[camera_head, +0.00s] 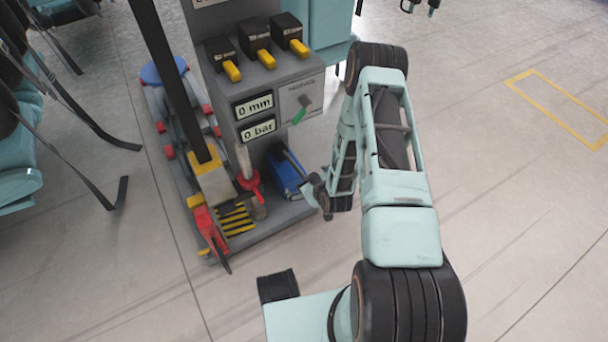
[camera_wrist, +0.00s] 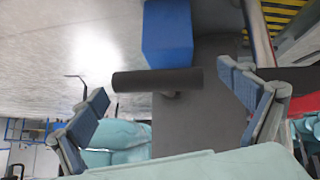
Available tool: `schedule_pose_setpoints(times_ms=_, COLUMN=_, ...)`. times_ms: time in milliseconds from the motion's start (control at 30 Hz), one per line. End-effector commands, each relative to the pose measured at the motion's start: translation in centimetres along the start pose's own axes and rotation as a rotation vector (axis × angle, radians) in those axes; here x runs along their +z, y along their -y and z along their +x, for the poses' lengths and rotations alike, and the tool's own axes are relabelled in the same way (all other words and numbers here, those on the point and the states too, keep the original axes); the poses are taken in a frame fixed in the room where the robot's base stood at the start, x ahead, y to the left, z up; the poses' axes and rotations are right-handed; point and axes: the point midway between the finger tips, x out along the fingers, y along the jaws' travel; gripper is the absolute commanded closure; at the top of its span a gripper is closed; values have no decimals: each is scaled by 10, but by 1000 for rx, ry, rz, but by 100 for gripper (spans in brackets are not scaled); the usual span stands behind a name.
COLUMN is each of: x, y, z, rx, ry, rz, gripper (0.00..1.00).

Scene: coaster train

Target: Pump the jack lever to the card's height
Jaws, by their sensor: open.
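The jack console (camera_head: 262,85) shows two displays, one reading "0 mm" (camera_head: 254,105) and one "0 bar" (camera_head: 258,130). A blue pump body (camera_head: 283,176) sits low on its base, with a thin dark lever (camera_head: 292,160) rising over it. My gripper (camera_head: 314,192) is just right of the pump body. In the wrist view my gripper (camera_wrist: 164,86) is open, and a dark cylindrical handle (camera_wrist: 150,80) lies crosswise between the fingers, apart from both. The blue pump body (camera_wrist: 167,38) is beyond it. I cannot make out a card with a height.
A red lever (camera_head: 208,230) and a red-handled part (camera_head: 250,182) stand on the base. Teal seats (camera_head: 18,150) with straps are at left. Floor at right is clear.

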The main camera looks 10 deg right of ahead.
Motion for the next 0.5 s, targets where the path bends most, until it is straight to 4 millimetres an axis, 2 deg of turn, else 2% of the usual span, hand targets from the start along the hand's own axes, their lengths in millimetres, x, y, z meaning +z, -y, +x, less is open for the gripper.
schedule_pose_setpoints(times_ms=433, x=5, y=2, z=1, rx=0, ry=0, rz=1, gripper=4)
schedule_pose_setpoints(times_ms=500, x=5, y=2, z=1, rx=0, ry=0, rz=0, gripper=9)
